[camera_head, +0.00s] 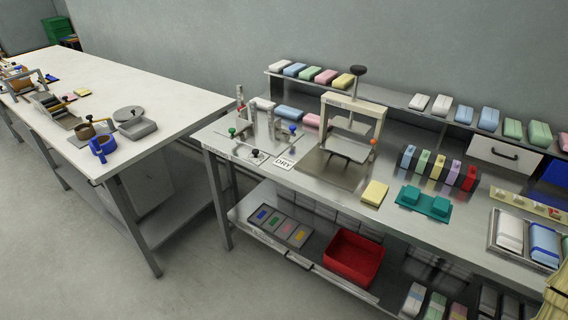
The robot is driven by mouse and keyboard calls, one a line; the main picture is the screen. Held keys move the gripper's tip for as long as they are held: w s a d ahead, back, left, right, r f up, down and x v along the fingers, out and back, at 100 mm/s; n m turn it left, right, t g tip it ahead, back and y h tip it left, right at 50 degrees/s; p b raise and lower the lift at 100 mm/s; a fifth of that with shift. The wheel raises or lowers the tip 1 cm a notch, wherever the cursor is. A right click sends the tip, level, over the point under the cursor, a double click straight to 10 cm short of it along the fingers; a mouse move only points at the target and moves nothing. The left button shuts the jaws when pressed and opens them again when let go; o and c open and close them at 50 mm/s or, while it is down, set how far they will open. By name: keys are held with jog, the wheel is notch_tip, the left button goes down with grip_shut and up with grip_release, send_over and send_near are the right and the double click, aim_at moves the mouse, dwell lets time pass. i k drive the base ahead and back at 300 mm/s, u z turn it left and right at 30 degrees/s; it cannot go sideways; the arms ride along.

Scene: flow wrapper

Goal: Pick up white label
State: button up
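A small white label (285,163) printed "DRY" lies at the front left part of the metal workbench (330,200), in front of the press. A second small pale plate with a dark knob (256,156) is just left of it. I cannot tell which of several white items the task calls the white label. White blocks also stand on the back shelf, such as one white block (419,102). My gripper is not in view.
A press (352,125) with a black knob stands behind the label. A yellow block (374,193) and a teal fixture (425,203) sit to the right. A red bin (353,257) is on the lower shelf. A white table (130,80) stands left; grey floor (70,250) is clear in front.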

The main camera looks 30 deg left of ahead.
aim_at(499, 193)
jog(key=k, duration=0.6)
jog(key=z, duration=0.85)
jog(key=i, duration=0.6)
jog(key=z, duration=0.6)
jog(key=i, duration=0.6)
jog(key=u, duration=0.75)
jog(key=i, duration=0.55)
jog(key=u, duration=0.7)
